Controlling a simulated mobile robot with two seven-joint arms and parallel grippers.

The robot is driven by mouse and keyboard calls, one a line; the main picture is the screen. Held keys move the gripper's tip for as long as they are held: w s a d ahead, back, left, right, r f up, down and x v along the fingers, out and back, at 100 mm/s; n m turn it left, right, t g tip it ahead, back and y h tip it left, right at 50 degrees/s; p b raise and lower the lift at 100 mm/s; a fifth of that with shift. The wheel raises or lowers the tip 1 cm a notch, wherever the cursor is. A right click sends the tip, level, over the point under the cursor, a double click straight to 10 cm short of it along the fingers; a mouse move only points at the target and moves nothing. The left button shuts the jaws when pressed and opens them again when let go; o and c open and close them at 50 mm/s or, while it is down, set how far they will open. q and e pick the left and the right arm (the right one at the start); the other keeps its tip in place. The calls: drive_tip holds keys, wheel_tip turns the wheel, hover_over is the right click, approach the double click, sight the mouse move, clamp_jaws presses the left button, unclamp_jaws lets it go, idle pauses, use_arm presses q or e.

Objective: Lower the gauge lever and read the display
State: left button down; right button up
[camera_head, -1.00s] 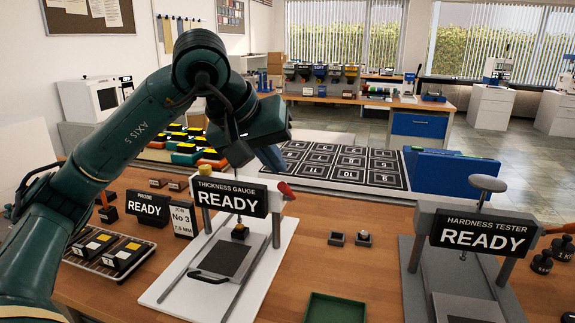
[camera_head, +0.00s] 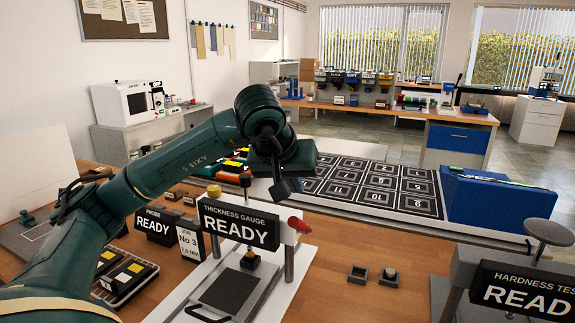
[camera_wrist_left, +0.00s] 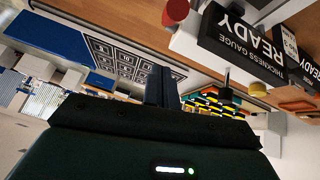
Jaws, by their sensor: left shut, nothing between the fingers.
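The thickness gauge (camera_head: 238,226) stands on a white base plate on the wooden bench, and its display reads READY. Its lever ends in a red grip (camera_head: 299,224) at the right side of the display; the red grip also shows in the left wrist view (camera_wrist_left: 175,10). A yellow knob (camera_head: 214,190) tops the gauge, and a dark plate (camera_head: 231,291) lies below its probe. My left gripper (camera_head: 284,188) is shut and empty, above and behind the gauge near the red grip, apart from it. In the left wrist view its fingers (camera_wrist_left: 161,87) are together. My right gripper is out of view.
The hardness tester (camera_head: 525,290) stands at the right, also reading READY. A "JOB No 3" card (camera_head: 190,245) and the probe display (camera_head: 156,226) stand left of the gauge. A numbered black mat (camera_head: 370,188) lies behind.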

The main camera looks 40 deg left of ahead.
sight(302, 226)
use_arm(q)
drive_tip(key=f, duration=0.1)
drive_tip(key=s+d+f, duration=0.1)
drive_tip(key=f, duration=0.1)
drive_tip(key=shift+s, duration=0.2)
drive_tip(key=shift+s+d+f, duration=0.2)
drive_tip(key=shift+f, duration=0.1)
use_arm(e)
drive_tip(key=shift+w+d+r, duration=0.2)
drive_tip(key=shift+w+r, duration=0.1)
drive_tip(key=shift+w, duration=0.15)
